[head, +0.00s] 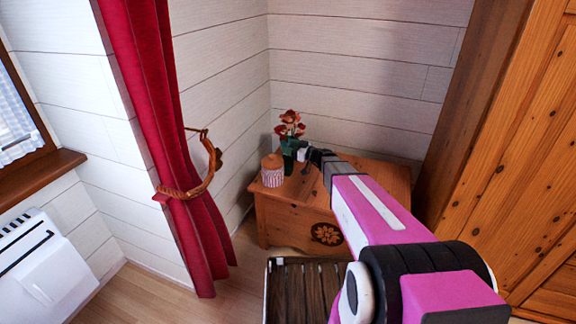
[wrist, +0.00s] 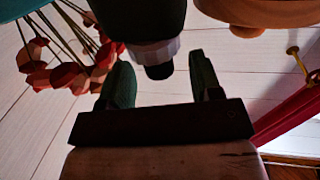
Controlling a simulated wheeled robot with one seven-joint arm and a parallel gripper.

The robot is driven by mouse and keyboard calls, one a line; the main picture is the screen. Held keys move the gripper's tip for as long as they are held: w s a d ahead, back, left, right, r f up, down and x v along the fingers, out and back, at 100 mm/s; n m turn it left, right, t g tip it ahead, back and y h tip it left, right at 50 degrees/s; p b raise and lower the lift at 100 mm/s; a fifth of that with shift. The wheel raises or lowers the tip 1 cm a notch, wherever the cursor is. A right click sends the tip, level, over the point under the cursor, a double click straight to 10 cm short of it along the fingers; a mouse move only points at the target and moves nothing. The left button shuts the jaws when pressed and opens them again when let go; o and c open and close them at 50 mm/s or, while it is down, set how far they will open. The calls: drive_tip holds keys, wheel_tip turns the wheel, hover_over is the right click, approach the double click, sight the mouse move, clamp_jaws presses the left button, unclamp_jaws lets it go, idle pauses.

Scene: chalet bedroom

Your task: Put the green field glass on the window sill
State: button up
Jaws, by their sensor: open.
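The green field glass (wrist: 150,18) looks very dark in the wrist view, with a grey ring and a black end piece. Its end piece lies between the two fingertips of my gripper (wrist: 160,68), which is open, with a gap visible on both sides. In the head view my gripper (head: 304,149) is over the wooden chest (head: 285,216), beside the flowers. A dark green shape shows there, but I cannot tell field glass from vase. The window sill (head: 38,182) is a brown wooden ledge at the left and looks bare where visible.
Red flowers (head: 290,124) stand on the chest, close to my gripper; they also show in the wrist view (wrist: 65,75). A striped jar with a wooden lid (head: 272,172) is just left. A red curtain (head: 160,120) hangs between chest and sill. A white heater (head: 40,265) is below the sill.

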drive_tip(key=shift+x, duration=0.8)
clamp_jaws()
drive_tip(key=shift+r, duration=0.1)
